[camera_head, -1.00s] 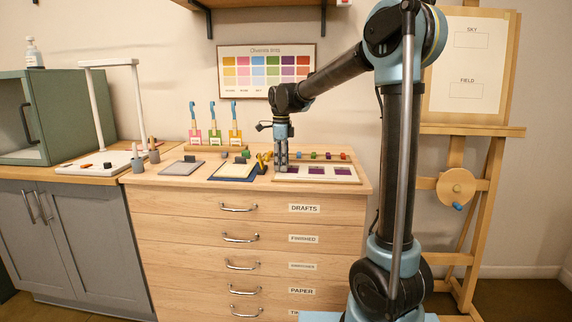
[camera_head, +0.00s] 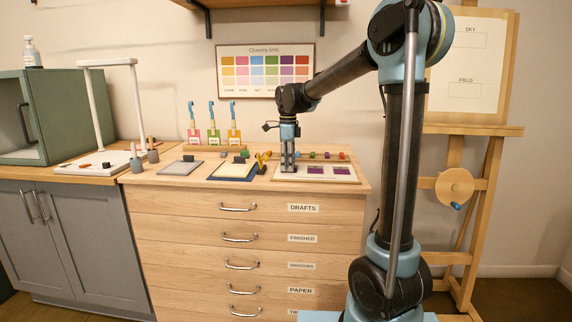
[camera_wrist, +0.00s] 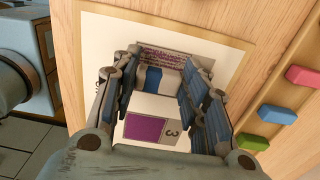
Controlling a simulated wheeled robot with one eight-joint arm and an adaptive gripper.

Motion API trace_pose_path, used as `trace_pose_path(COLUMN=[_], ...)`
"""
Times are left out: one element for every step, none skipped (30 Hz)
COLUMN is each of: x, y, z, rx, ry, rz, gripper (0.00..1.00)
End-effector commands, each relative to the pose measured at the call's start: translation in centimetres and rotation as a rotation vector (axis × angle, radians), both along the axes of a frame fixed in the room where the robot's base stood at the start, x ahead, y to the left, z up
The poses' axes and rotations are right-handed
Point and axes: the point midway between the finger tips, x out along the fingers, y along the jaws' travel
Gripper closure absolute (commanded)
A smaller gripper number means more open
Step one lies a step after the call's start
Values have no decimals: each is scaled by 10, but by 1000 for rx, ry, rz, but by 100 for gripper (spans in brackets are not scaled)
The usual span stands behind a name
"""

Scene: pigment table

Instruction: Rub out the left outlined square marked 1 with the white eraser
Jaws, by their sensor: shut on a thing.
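My gripper (camera_head: 288,169) is low over the left part of the white sheet (camera_head: 270,174) on the drawer top. In the wrist view my gripper (camera_wrist: 152,85) is shut on the white eraser (camera_wrist: 171,82), which has a blue band. Beyond the eraser lies a streaky, patchy purple square (camera_wrist: 163,56), seemingly the left square. A solid purple square (camera_wrist: 144,129) beside a digit that looks like 3 shows nearer the camera. Two purple squares, a middle one (camera_head: 315,170) and a right one (camera_head: 341,171), show in the head view. I cannot tell whether the eraser touches the sheet.
A yellow object (camera_head: 262,160) and a pad on a blue board (camera_head: 234,171) are to the left. A brush rack (camera_head: 214,149) stands behind.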

Motion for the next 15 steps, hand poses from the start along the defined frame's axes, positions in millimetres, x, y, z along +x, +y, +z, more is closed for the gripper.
trace_pose_path(x=[0, 0, 0, 0, 0, -1, -1, -1, -1, -1, -1, -1, -1, -1, -1], y=[-4, -6, -8, -10, -11, -14, -15, -17, -19, -21, -22, -24, -25, -26, -26], z=[-1, -1, -1, -1, 0, 0, 0, 0, 0, 1, 1, 1, 1, 1, 1], rx=[-3, -3, -3, -3, -3, -3, -3, -3, -3, -3, -2, -2, -2, -2, -2], ry=[0, 0, 0, 0, 0, 0, 0, 0, 0, 0, 0, 0, 0, 0, 0], rz=[-3, -2, -2, -2, -2, -2, -2, -2, -3, -3, -3, -2, -2, -1, -1], gripper=[78, 78, 78, 78, 78, 78, 78, 78, 78, 78, 78, 78, 78, 78, 78])
